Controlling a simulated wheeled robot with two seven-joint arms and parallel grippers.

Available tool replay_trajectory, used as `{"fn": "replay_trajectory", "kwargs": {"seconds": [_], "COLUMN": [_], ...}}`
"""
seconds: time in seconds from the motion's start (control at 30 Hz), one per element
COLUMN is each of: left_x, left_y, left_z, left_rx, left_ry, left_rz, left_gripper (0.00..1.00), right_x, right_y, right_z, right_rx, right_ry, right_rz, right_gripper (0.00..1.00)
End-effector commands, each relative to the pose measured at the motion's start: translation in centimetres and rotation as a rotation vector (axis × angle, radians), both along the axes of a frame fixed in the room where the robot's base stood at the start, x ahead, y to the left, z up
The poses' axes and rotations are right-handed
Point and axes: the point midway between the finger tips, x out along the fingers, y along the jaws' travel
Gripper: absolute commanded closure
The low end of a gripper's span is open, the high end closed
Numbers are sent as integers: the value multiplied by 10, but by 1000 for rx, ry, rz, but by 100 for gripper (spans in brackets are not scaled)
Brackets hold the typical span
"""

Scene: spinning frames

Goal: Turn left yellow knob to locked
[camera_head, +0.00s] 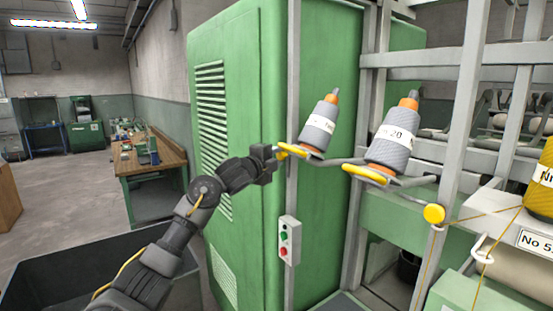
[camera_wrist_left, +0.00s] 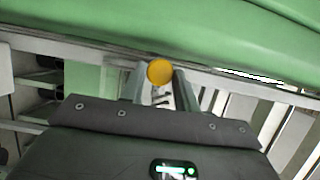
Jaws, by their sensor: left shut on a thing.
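The left yellow knob (camera_head: 283,155) sits at the left end of the grey spool bar, by the edge of the green cabinet. My left gripper (camera_head: 278,152) reaches it from the left and is shut on it. In the left wrist view the round knob (camera_wrist_left: 160,72) shows between the two fingers of my gripper (camera_wrist_left: 160,82). The gripper partly hides the knob in the head view, and I cannot read its turn angle. A second yellow knob (camera_head: 434,214) sits on a post further right. My right gripper is not in view.
Two grey thread cones (camera_head: 319,127) and (camera_head: 391,140) stand tilted on yellow-rimmed holders right of the gripper. The tall green cabinet (camera_head: 240,80) is close behind my arm. A switch box (camera_head: 289,240) hangs below. A wooden workbench (camera_head: 150,160) stands further back left.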

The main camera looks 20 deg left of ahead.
Motion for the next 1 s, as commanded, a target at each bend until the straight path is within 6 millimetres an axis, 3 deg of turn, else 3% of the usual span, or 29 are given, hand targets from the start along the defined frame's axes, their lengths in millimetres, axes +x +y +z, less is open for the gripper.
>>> {"fn": "replay_trajectory", "kwargs": {"seconds": [0.27, 0.6, 1.0], "left_x": [0, 1, 2], "left_y": [1, 1, 2], "left_z": [4, 6, 6], "left_rx": [-64, -280, -574], "left_ry": [57, 236, 479], "left_rz": [0, -2, -2], "left_gripper": [92, 92, 92], "right_x": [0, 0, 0], "right_y": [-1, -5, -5], "right_z": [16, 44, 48], "right_rx": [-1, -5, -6], "right_ry": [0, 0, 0], "right_rz": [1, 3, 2], "right_gripper": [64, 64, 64]}}
